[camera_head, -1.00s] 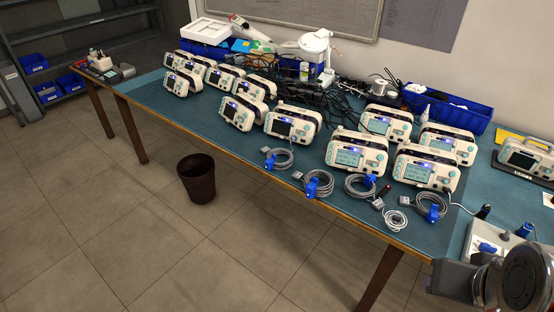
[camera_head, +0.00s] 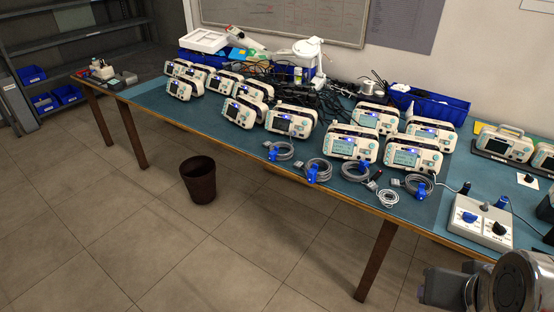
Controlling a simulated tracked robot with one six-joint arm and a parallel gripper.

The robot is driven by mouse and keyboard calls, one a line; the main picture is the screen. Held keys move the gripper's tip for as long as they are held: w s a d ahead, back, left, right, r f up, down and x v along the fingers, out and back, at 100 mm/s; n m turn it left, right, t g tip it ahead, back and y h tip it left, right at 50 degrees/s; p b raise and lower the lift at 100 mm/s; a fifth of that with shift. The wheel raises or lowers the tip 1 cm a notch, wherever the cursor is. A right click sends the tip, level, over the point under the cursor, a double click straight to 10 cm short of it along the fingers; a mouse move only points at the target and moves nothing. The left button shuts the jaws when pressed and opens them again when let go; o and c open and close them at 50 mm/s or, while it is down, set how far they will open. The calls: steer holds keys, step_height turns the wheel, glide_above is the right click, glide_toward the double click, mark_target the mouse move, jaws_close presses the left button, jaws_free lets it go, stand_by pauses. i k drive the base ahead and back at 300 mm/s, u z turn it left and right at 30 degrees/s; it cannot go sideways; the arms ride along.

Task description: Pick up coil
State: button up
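Several grey cable coils lie along the front of the bench, most with blue clips or plugs on them. From left to right I see the left coil (camera_head: 281,151), a second coil (camera_head: 313,171), a third coil (camera_head: 356,171) and the right coil (camera_head: 421,184). A smaller, paler coil (camera_head: 388,198) without a blue clip lies near the front edge. Part of my arm shows at the lower right, in front of the bench. All the coils lie apart from my arm.
White monitors (camera_head: 408,155) stand in rows behind the coils on the blue-green bench (camera_head: 222,128). A control box (camera_head: 480,226) with a blue knob sits at right. Blue bins (camera_head: 432,104) and black cables are behind. A dark waste bin (camera_head: 198,180) stands on open floor.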

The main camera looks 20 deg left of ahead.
mark_target(268, 144)
steer(key=k, duration=0.1)
steer(key=u, duration=0.3)
steer(key=i, duration=0.6)
steer(key=u, duration=0.8)
steer(key=i, duration=0.75)
steer(key=u, duration=0.6)
steer(key=i, duration=1.3)
steer(key=u, duration=0.05)
